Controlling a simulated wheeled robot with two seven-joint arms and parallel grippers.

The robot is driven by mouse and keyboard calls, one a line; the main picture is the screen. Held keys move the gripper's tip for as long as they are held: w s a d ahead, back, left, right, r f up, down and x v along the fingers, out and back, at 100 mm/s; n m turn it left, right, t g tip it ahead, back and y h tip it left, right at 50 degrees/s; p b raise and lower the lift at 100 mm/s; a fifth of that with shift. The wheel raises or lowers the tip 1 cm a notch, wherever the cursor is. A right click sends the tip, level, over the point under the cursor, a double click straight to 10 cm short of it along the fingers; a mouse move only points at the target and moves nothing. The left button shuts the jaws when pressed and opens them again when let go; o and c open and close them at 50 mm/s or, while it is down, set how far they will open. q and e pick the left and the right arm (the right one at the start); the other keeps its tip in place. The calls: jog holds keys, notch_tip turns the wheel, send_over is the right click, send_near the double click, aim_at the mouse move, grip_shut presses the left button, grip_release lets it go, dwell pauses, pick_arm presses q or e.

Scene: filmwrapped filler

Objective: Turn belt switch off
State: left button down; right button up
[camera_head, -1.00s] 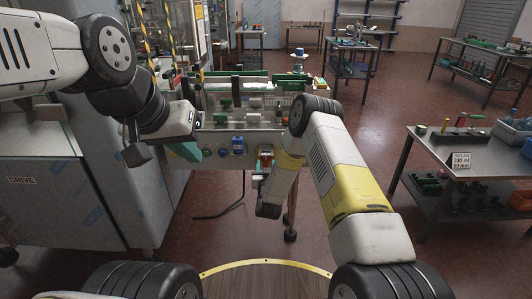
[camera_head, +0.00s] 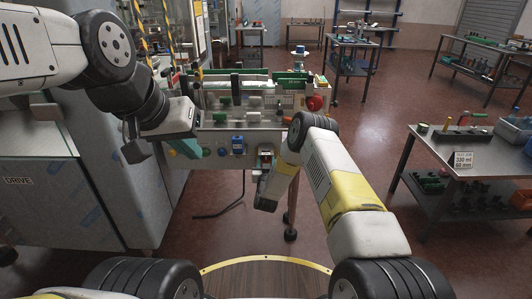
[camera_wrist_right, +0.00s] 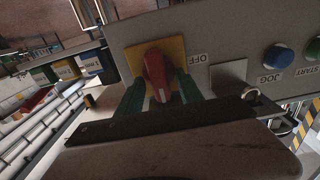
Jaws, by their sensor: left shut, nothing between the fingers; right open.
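The belt switch is a red knob (camera_wrist_right: 157,72) on a yellow plate (camera_wrist_right: 128,58), with an OFF label (camera_wrist_right: 197,60) to its right in the right wrist view. My right gripper (camera_wrist_right: 160,92) is open, with its green fingers on either side of the knob; I cannot tell if they touch it. In the head view my right gripper is mostly hidden by its own wrist, in front of the panel (camera_head: 220,136). My left gripper (camera_head: 188,149) is shut and empty, near the panel's left end.
A blue JOG button (camera_wrist_right: 277,57) and a green START button (camera_wrist_right: 314,48) sit further right on the panel in the wrist view. A red button (camera_head: 315,103) is at the conveyor's right end. A steel table (camera_head: 480,155) stands right; floor between is clear.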

grip_shut()
jog(key=shift+n, duration=0.4)
jog(key=n, duration=0.3)
jog(key=shift+a+f, duration=0.1)
jog(key=shift+a, duration=0.1)
jog(key=n, duration=1.4)
jog(key=shift+a+f, duration=0.15)
jog(key=shift+f, duration=0.25)
